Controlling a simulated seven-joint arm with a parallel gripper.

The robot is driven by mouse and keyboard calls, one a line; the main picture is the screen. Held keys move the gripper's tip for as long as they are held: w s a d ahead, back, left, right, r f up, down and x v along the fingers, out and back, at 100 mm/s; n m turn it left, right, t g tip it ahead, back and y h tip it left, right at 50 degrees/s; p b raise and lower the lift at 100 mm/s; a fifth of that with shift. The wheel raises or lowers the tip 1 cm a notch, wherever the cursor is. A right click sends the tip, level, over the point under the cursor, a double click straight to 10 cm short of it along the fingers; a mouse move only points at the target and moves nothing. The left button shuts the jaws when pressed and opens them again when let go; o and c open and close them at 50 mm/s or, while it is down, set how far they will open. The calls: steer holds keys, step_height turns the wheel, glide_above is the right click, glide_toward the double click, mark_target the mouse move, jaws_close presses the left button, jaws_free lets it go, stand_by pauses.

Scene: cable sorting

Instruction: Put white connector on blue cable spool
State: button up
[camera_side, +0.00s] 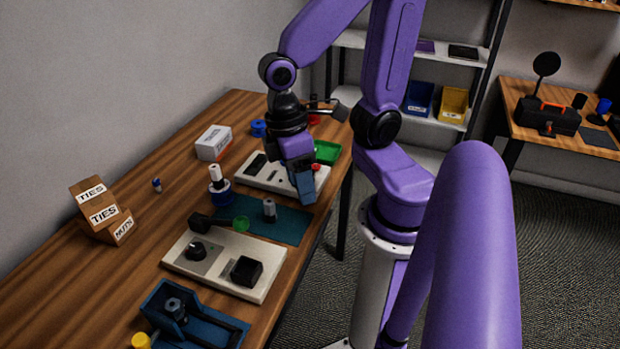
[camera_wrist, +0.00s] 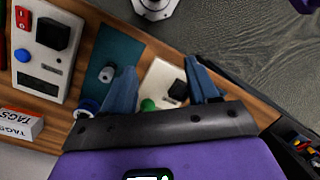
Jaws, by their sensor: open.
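The white connector (camera_side: 269,210) stands upright on the teal mat (camera_side: 290,228); it also shows in the wrist view (camera_wrist: 106,74), left of my fingers. In the wrist view the spool (camera_wrist: 86,108) is partly cut off behind my gripper body. My gripper (camera_side: 304,199) is open and empty, above the right end of the mat and apart from the connector. Its two fingers (camera_wrist: 161,66) are spread in the wrist view.
A white panel with black parts (camera_side: 250,286) lies nearer the side camera, another panel (camera_side: 262,180) behind the mat. A white box (camera_side: 214,143), a TIES box (camera_side: 97,205) and a blue tray (camera_side: 215,330) stand around.

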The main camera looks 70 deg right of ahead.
steer(key=s+n+t, duration=0.1)
steer(key=n, duration=0.1)
steer(key=s+a+r+n+t, duration=0.1)
steer(key=n, duration=0.1)
steer(key=shift+s+r+n, duration=0.15)
steer(key=shift+r+n, duration=0.05)
steer(key=shift+n, duration=0.1)
